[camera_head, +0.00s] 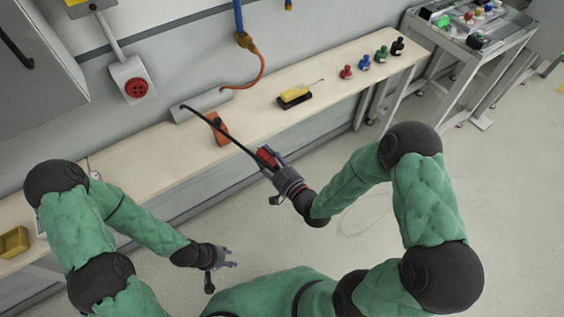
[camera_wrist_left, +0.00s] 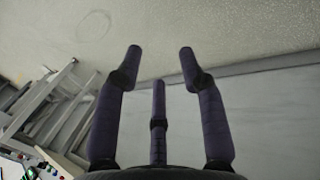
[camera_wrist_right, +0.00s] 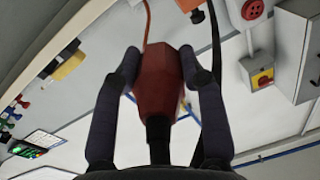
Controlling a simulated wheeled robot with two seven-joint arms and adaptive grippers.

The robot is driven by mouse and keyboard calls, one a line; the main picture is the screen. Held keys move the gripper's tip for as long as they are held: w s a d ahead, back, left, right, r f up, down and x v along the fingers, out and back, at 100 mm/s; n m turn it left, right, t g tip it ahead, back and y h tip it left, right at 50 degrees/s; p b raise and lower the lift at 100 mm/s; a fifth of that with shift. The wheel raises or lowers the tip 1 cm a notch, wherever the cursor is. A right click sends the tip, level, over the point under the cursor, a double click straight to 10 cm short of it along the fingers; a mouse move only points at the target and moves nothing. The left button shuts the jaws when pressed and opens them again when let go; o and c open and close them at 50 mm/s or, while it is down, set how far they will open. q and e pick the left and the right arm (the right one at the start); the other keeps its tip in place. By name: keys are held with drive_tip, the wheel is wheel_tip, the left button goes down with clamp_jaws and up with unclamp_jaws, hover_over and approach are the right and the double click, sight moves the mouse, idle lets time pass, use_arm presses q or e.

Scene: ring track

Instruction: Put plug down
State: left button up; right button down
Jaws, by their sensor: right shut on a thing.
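The red plug (camera_head: 266,157) is held in my right gripper (camera_head: 272,164), in the air in front of the bench's front edge. A black cable (camera_head: 222,132) runs from it to the grey cylinder on the bench. In the right wrist view the plug (camera_wrist_right: 158,84) sits between the fingers of my right gripper (camera_wrist_right: 160,75). My left gripper (camera_head: 231,257) is open and empty, low and away from the bench.
The long wooden bench (camera_head: 150,168) carries the grey cylinder (camera_head: 200,105), an orange holder (camera_head: 220,128), a yellow-and-black block (camera_head: 294,96) and several coloured connectors (camera_head: 364,62). A yellow bin (camera_head: 13,242) is at the left end. The bench between block and connectors is clear.

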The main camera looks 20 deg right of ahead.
use_arm(q)
drive_tip(key=o, duration=0.5)
drive_tip(key=shift+c, duration=0.2)
drive_tip(key=shift+o, duration=0.6)
drive_tip(key=shift+w+a, duration=0.15)
drive_tip(key=shift+w, duration=0.15)
drive_tip(key=m+g+h, duration=0.5)
drive_tip(key=g+h, duration=0.4)
drive_tip(key=h, duration=0.1)
approach(268, 159)
drive_tip(key=d, duration=0.1)
drive_tip(key=s+d+r, duration=0.1)
drive_tip(key=s+d, duration=0.1)
drive_tip(key=shift+d+r, duration=0.25)
drive_tip(key=shift+d, duration=0.1)
use_arm(e)
drive_tip(key=w+a+r+n+g+y, duration=0.2)
drive_tip(key=a+r+n+g+y, duration=0.1)
drive_tip(key=a+r+y, duration=0.2)
drive_tip(key=shift+a+r+n, duration=0.25)
drive_tip(key=shift+a+n, duration=0.15)
drive_tip(key=shift+a, duration=0.35)
drive_tip(key=shift+w, duration=0.1)
